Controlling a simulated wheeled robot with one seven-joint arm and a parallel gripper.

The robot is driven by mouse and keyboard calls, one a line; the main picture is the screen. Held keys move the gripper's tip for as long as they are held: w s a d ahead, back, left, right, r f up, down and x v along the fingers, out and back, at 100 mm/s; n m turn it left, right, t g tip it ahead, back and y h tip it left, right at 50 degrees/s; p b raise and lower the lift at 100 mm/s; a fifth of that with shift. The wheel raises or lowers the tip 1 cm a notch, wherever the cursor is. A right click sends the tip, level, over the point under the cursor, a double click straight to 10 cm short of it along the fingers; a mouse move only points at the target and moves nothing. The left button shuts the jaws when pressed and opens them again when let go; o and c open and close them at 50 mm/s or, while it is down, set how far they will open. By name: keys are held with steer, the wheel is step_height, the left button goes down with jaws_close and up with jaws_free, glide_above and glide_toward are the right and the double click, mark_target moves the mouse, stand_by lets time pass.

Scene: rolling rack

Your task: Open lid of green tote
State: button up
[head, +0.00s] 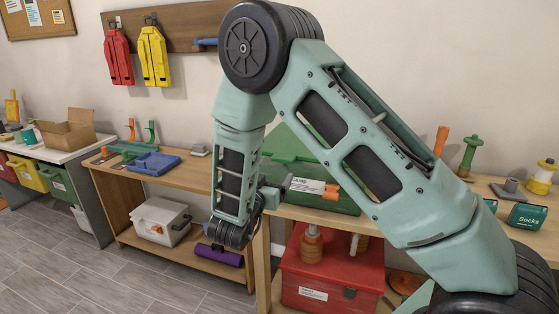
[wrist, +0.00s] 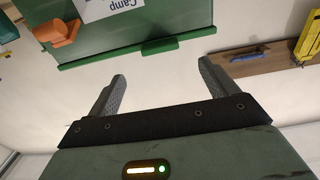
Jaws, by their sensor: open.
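The green tote (head: 345,206) stands on the wooden rack, partly hidden behind my arm in the head view. It has a white "Camp" label and an orange clip. In the wrist view the picture is upside down, and the tote's green front (wrist: 150,25) fills the top, with a bar-like rim (wrist: 150,51) along its edge.
A red tote (head: 335,275) is on the shelf below. A white bin (head: 160,222) and a purple roll (head: 218,255) lie on the lower shelf to the left. A blue tray (head: 153,163) is on the left bench. A yellow vest (head: 154,56) hangs on the wall.

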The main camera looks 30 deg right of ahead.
mark_target(281, 161)
steer(key=p+x, duration=0.1)
steer(key=x, duration=0.9)
